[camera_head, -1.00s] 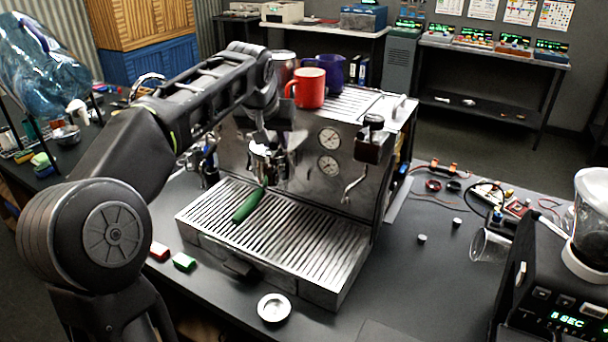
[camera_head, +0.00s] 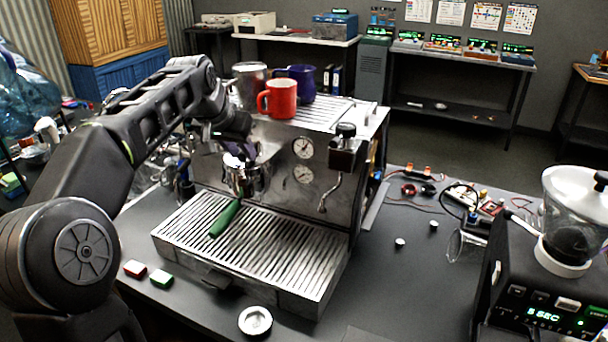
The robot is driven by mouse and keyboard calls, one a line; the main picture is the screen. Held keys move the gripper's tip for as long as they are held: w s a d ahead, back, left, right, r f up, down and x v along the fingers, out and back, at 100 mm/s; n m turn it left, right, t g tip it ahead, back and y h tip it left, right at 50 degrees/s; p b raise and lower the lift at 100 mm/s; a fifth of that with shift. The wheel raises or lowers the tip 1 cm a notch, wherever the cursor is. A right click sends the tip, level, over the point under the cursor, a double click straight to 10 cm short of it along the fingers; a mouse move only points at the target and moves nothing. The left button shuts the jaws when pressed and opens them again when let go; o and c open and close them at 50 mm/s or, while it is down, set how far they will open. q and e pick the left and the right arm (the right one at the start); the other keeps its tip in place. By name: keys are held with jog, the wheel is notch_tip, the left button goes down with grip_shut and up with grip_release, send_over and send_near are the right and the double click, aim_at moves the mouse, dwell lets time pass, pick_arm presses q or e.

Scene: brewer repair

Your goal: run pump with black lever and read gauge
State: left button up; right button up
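The steel brewer (camera_head: 262,240) stands on the dark bench with two round white gauges (camera_head: 303,148), one above the other, on its front. Their needle readings are too small to make out. A portafilter with a green handle (camera_head: 225,217) hangs at the group head (camera_head: 245,178), its handle pointing down over the drip grate. My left gripper (camera_head: 236,146) is at the top of the group head, in front of the machine's face. Its fingers are too dark and overlapped to tell open from shut. I cannot pick out the black lever there. My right gripper is out of view.
A grinder (camera_head: 540,290) stands far right. A small steel dish (camera_head: 255,321) lies in front.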

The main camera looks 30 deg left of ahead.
aim_at(229, 160)
pick_arm(q)
jog(key=shift+a+m, duration=0.3)
jog(key=shift+a, duration=0.05)
jog(key=shift+s+a+m+h, duration=0.1)
jog(key=shift+a+m+h, duration=0.5)
jog(key=shift+m, duration=0.1)
jog(key=shift+a+m+h, duration=0.4)
jog(key=shift+a+m, duration=0.1)
jog(key=shift+m, duration=0.3)
jog(key=shift+w+a+f+m+h, duration=0.1)
jog(key=shift+w+a+m+h, duration=0.1)
jog(key=shift+a+m, duration=0.15)
jog(key=shift+w+a+m+h, duration=0.1)
jog(key=shift+a+m+h, duration=0.1)
jog(key=shift+a+m, duration=0.15)
jog(key=shift+s+d, duration=0.1)
jog(key=shift+d, duration=0.05)
dwell(5.3)
